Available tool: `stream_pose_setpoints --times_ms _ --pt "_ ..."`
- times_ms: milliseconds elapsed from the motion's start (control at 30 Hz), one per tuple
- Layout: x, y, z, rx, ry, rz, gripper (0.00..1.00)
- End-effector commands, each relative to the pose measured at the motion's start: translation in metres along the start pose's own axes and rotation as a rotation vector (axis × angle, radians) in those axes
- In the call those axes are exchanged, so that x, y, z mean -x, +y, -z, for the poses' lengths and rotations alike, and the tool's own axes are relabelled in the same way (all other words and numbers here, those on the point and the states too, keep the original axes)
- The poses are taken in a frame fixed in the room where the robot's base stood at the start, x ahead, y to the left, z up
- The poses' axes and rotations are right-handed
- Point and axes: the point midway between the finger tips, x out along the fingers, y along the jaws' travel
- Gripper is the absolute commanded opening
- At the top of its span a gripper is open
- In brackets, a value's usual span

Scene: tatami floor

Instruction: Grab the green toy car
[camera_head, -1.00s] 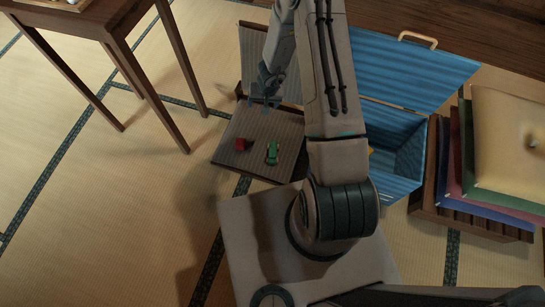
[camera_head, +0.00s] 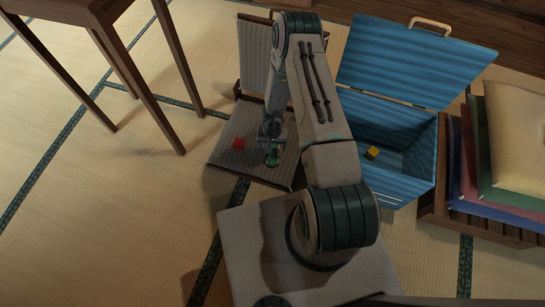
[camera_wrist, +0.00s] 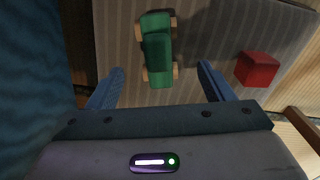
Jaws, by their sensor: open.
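The green toy car (camera_wrist: 157,48) has pale wheels and sits on a grey striped seat (camera_head: 222,150). In the head view the car (camera_head: 272,158) is partly covered by my gripper (camera_head: 270,148), which is right over it. In the wrist view my gripper (camera_wrist: 160,85) is open, with one finger on each side of the car's near end. The car lies mostly ahead of the fingertips, and neither finger appears to touch it.
A red block (camera_head: 239,143) lies on the same seat, to the right of the car in the wrist view (camera_wrist: 257,69). An open blue chest (camera_head: 408,165) stands at right with a yellow block (camera_head: 373,152) inside. Stacked cushions (camera_head: 510,150) are far right, a wooden table (camera_head: 170,95) at left.

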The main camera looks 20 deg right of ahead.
Motion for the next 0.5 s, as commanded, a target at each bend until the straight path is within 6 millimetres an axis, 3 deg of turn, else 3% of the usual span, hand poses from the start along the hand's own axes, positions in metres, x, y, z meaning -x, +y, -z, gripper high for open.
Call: stream_pose_setpoints --times_ms 33,267,500 --pt "-0.01 0.0 0.0 0.001 0.0 -0.001 0.75" --pt "-0.02 0.001 0.0 0.001 0.0 -0.001 0.75" --pt "-0.049 0.003 0.002 0.0 0.001 0.0 0.75"
